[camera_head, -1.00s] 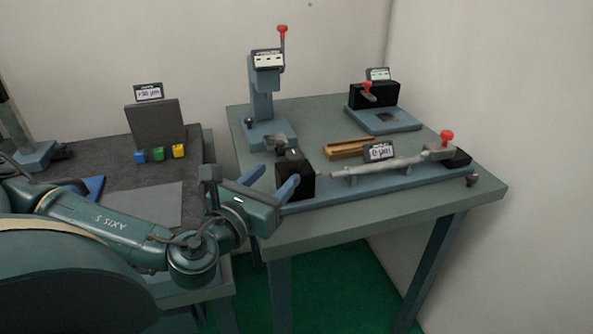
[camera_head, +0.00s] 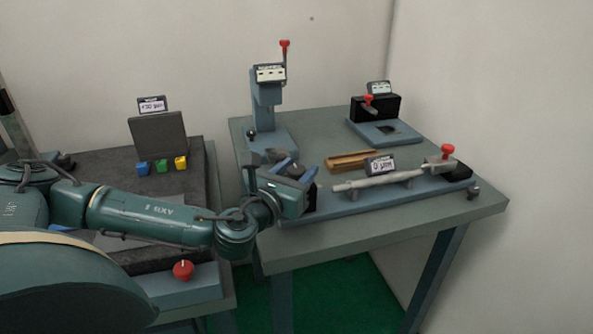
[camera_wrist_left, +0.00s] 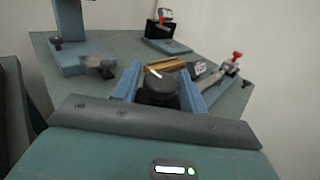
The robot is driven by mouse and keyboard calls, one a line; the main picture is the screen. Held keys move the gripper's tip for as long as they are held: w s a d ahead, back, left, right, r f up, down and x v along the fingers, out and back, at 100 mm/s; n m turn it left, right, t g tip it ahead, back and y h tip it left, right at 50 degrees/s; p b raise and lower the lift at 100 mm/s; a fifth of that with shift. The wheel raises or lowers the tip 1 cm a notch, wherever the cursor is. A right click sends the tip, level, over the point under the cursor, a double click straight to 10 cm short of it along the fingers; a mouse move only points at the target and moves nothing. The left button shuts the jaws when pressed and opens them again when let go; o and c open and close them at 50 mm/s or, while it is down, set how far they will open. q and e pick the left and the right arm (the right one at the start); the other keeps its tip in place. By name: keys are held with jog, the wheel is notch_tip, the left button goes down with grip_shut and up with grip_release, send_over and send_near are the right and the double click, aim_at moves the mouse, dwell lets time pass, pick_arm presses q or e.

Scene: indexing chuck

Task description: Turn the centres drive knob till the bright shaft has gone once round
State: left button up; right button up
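The centres bench (camera_head: 340,207) is a long blue base along the table's front edge. The bright shaft (camera_head: 350,185) lies along it, with a small display reading 0 µm (camera_head: 380,164) behind it. The drive knob is dark, round and marked with a white line; it shows in the left wrist view (camera_wrist_left: 158,92). My left gripper (camera_head: 296,172) is open at the bench's left end, one blue finger on each side of the knob. Whether the fingers touch it I cannot tell. In the head view the gripper hides the knob. My right gripper is out of view.
A red-topped lever (camera_head: 447,152) stands at the bench's right end. Behind are a tall blue stand (camera_head: 265,105), a wooden V-shaped piece (camera_head: 352,160) and a black gauge block (camera_head: 376,107). A red button (camera_head: 183,270) sits on the left table's front.

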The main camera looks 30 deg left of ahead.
pick_arm(q)
jog(key=c, duration=0.7)
jog(key=shift+o, duration=0.2)
